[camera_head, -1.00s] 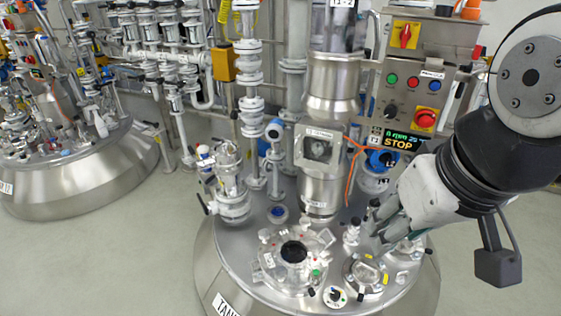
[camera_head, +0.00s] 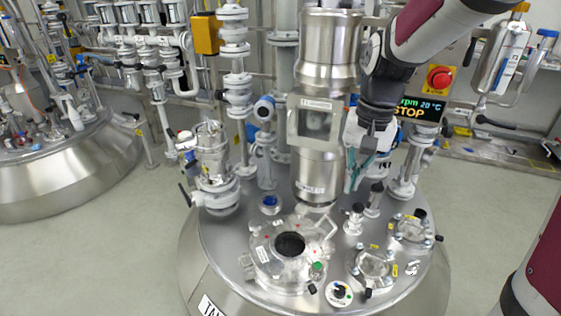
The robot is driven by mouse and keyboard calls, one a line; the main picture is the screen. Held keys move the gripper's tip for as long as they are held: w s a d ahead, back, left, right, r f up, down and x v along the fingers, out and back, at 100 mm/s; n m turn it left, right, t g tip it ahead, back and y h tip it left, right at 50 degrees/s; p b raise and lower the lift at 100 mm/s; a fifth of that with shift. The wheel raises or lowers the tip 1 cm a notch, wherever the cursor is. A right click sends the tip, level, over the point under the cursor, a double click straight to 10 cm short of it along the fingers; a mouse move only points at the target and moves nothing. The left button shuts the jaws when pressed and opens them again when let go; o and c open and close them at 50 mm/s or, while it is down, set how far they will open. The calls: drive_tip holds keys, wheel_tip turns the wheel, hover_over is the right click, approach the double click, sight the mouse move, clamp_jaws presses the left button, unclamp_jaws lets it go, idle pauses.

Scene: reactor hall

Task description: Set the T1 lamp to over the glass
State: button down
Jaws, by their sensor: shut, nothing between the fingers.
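My gripper (camera_head: 352,182) hangs in the upper right middle of the head view with its teal-edged fingers pointing down. It is shut and empty, in front of the right side of the steel column. Two round sight glasses with clamped rims are set in the tank lid below it: a nearer glass (camera_head: 374,267) and a farther glass (camera_head: 413,229). Short black-topped fittings (camera_head: 354,219) stand beside them. I cannot tell for sure which of these parts is the T1 lamp. My gripper is above and apart from the glasses.
The round steel tank lid (camera_head: 225,245) carries an open-looking dark port (camera_head: 290,245), a small dial (camera_head: 339,292) and a glass valve assembly (camera_head: 213,170). The steel column (camera_head: 318,175) rises at the back. A display (camera_head: 417,108) reads STOP. Floor is clear at left.

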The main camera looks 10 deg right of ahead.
sight(313, 264)
drive_tip(key=w+d+f+m+g+b, duration=0.1)
drive_tip(key=w+d+f+b, duration=0.1)
drive_tip(key=f, duration=0.8)
drive_tip(key=w+d+f+m+g+y+b, duration=0.1)
drive_tip(key=w+f+b, duration=0.3)
drive_tip(key=f, duration=0.6)
drive_tip(key=w+d+m, duration=0.1)
drive_tip(key=w, duration=0.1)
drive_tip(key=shift+w+d+f+b, duration=0.15)
drive_tip(key=shift+w+d+b, duration=0.1)
drive_tip(key=shift+w+b, duration=0.15)
drive_tip(key=s+a+f+b, duration=0.4)
drive_tip(key=f, duration=0.6)
drive_tip(key=shift+s+a+f, duration=0.15)
drive_tip(key=shift+a+f, duration=0.05)
drive_tip(key=shift+a, duration=0.15)
